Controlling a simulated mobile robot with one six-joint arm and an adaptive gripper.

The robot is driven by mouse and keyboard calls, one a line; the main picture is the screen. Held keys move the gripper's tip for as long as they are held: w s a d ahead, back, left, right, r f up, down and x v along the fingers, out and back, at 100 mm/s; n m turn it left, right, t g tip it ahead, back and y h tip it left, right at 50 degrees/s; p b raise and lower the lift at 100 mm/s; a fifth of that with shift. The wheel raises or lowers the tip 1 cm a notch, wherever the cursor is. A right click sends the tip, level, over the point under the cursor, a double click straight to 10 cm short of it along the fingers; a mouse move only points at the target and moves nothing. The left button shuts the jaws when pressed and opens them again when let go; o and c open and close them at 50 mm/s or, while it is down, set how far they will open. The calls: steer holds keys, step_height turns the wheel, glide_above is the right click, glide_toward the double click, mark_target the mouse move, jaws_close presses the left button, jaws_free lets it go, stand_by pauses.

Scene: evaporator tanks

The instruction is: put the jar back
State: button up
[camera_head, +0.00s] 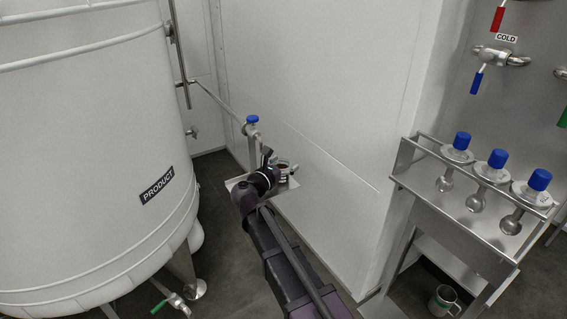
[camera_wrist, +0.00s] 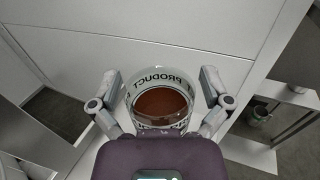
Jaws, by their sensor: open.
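The jar (camera_wrist: 160,104) is clear glass with a PRODUCT label and reddish-brown contents. It stands on a small metal shelf (camera_head: 234,184) below a blue-topped tap (camera_head: 252,122). My gripper (camera_wrist: 160,78) is open, with one finger on either side of the jar. Gaps show between the fingers and the glass in the wrist view. In the head view the jar (camera_head: 284,168) is partly hidden by my gripper (camera_head: 283,170).
A large white tank (camera_head: 90,150) labelled PRODUCT stands at the left. A metal rack (camera_head: 455,215) at the right holds several blue-capped vessels (camera_head: 497,160). A metal mug (camera_head: 442,300) sits low beneath it. A white wall panel (camera_head: 330,110) stands behind my arm.

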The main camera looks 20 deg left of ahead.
steer(key=shift+r, duration=0.1)
steer(key=shift+s, duration=0.1)
steer(key=v, duration=1.1)
steer(key=shift+s+a, duration=0.15)
steer(key=shift+s, duration=0.2)
stand_by(0.5)
steer(key=w+d+f+m+g+h, duration=0.1)
steer(key=d+f+m+g, duration=0.3)
steer(key=d, duration=0.5)
steer(key=w+d+f+m+g, duration=0.1)
steer(key=d+f+m+g, duration=0.25)
steer(key=d+m, duration=0.4)
steer(key=w+d+f+m+g+h, duration=0.1)
steer(key=w+d+f+m+g, duration=0.2)
steer(key=d, duration=0.8)
steer(key=s+d+f+m+g+y, duration=0.3)
steer(key=s+d+m, duration=0.3)
steer(key=d+m, duration=0.2)
steer(key=s+d+f+m+g+y, duration=0.3)
steer(key=s+d+f+m+y, duration=0.1)
steer(key=d+m, duration=0.5)
steer(key=shift+s+d+f+m+g+y, duration=0.35)
steer(key=shift+s+f+m, duration=0.15)
steer(key=shift+s, duration=0.35)
